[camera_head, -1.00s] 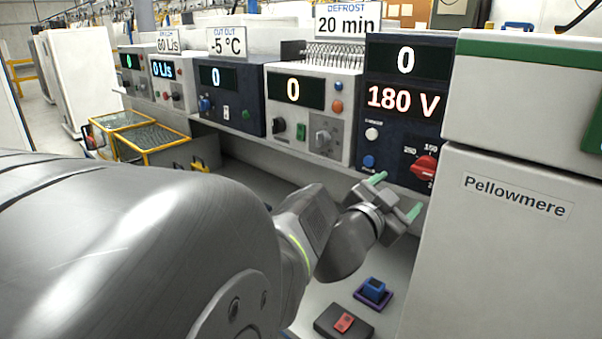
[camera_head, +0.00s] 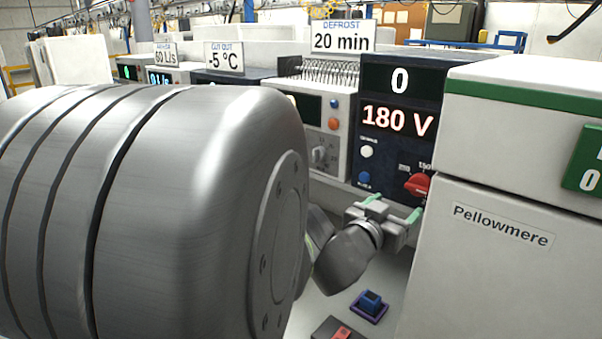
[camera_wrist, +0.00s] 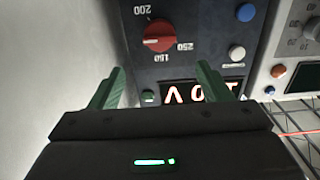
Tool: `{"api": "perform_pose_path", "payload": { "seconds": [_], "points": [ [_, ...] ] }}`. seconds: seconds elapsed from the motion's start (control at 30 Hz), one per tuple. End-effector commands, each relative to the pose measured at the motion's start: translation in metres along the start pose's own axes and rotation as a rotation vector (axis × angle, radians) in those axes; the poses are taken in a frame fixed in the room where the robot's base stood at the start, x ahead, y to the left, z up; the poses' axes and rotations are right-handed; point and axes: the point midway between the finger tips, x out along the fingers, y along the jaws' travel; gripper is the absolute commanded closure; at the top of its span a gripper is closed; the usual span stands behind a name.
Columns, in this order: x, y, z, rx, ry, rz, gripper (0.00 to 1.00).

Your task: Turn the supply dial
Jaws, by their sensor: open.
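The supply dial (camera_head: 417,185) is a red knob low on the dark blue panel (camera_head: 356,145), which reads 0 above and 180 V below. In the wrist view the dial (camera_wrist: 158,36) appears upside down with 150, 200 and 250 printed around it. My gripper (camera_head: 394,207) has green fingers and is open and empty, just below and left of the dial in the head view. In the wrist view the fingers (camera_wrist: 160,70) stand apart on either side of the dial's line, short of it and not visibly touching it. The dial's right edge is partly hidden in the head view.
A white cabinet marked Pellowmere (camera_head: 500,228) stands close on the right. A white button (camera_head: 367,151) and blue button (camera_head: 364,179) sit left of the dial. Below are a blue switch (camera_head: 371,302) and a red switch (camera_head: 342,333). My large arm link hides much of the left.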

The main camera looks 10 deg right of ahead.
Motion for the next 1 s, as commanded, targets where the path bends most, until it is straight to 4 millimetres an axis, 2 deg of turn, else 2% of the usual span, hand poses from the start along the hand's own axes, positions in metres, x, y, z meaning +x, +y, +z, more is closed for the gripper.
{"api": "perform_pose_path", "payload": {
  "seconds": [0.4, 0.6, 0.8, 1.0],
  "points": [
    [0.072, 0.001, 0.0, 0.003, -0.002, 0.002, 0.29],
    [0.101, 0.001, 0.0, 0.003, -0.001, 0.001, 0.29],
    [0.116, 0.001, 0.0, 0.004, 0.0, 0.001, 0.29],
    [0.119, 0.001, 0.0, 0.004, 0.0, 0.0, 0.29]
  ]
}}
